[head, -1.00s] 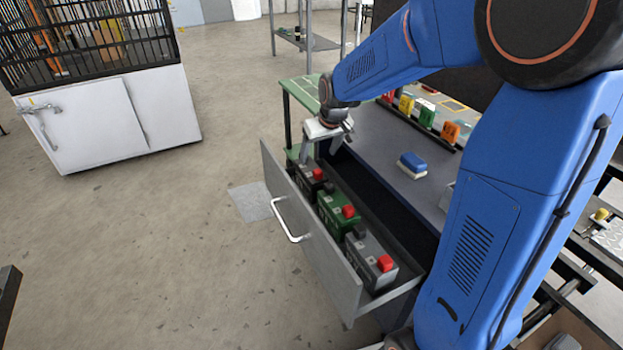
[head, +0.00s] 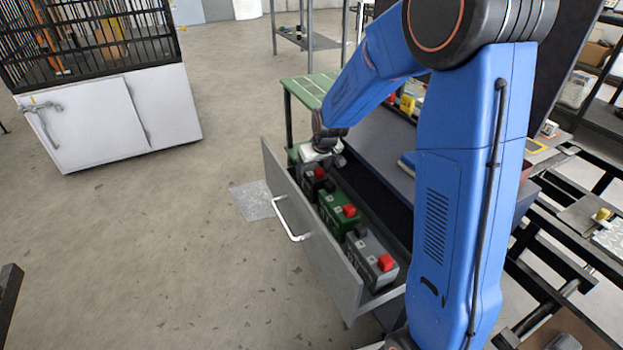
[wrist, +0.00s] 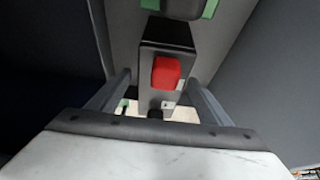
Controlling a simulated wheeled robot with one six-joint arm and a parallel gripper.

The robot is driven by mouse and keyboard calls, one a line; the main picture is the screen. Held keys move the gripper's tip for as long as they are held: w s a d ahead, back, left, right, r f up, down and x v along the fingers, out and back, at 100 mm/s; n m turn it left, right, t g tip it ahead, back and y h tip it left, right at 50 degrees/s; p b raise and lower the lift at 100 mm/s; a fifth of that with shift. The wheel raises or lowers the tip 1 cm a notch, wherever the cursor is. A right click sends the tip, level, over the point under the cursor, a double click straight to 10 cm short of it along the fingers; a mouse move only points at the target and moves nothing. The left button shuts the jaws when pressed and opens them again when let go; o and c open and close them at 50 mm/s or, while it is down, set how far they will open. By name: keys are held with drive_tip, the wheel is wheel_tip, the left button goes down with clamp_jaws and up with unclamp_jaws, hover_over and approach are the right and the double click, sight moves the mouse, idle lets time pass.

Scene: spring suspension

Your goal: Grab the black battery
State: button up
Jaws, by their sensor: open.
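The black battery (head: 306,183) with a red terminal cap stands at the far end of the open grey drawer (head: 318,240). My gripper (head: 320,163) is right above that end, and hides part of the battery in the head view. In the wrist view the black battery (wrist: 165,42) lies between the two open fingers of my gripper (wrist: 159,84), its red cap near the middle. Gaps seem to show on both sides of it. How deep the fingertips reach beside it is hard to tell.
A green battery (head: 337,212) and a grey battery (head: 368,262), both red-capped, stand nearer in the same drawer. The drawer's walls are close on either side.

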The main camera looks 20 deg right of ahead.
drive_tip(key=x, duration=0.4)
drive_tip(key=shift+c, duration=0.6)
clamp_jaws()
drive_tip(key=shift+r, duration=0.1)
